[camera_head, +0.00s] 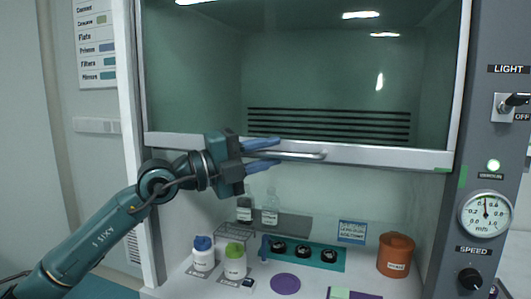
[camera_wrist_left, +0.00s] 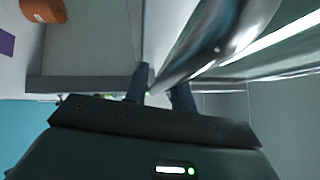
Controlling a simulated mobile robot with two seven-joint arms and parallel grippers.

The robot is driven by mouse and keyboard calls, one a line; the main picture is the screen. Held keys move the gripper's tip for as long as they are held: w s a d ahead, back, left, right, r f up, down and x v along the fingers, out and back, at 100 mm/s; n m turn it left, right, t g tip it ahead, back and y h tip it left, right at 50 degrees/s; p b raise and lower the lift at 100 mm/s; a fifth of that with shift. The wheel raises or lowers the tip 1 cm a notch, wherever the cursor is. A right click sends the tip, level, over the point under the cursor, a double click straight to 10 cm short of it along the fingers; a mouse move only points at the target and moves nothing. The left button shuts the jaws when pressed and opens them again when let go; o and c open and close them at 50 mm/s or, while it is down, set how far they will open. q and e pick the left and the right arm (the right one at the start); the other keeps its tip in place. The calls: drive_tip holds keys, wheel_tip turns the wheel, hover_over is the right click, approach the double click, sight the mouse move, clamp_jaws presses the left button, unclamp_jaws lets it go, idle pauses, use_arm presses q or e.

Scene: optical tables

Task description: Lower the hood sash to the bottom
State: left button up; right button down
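The hood sash (camera_head: 300,75) is a tinted glass pane in a pale frame. It stands partly raised, with its bottom rail (camera_head: 390,157) well above the work surface and an open gap below. A shiny metal bar handle (camera_head: 300,155) runs along the rail; it also shows large in the left wrist view (camera_wrist_left: 215,42). My left gripper (camera_head: 263,154) is at the handle's left part. Its two blue fingers are apart, one above and one below the bar. The fingers also show in the left wrist view (camera_wrist_left: 160,88). My right gripper is not in view.
Under the sash stand a blue-capped bottle (camera_head: 203,254), a green-capped bottle (camera_head: 235,262), clear bottles (camera_head: 270,207), a teal rack (camera_head: 265,248) and an orange-brown container (camera_head: 396,255). A control panel (camera_head: 490,150) with gauge and knob is on the right.

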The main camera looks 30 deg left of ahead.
use_arm(q)
clamp_jaws()
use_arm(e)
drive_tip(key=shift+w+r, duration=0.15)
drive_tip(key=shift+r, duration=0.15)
use_arm(q)
drive_tip(key=shift+f, duration=0.1)
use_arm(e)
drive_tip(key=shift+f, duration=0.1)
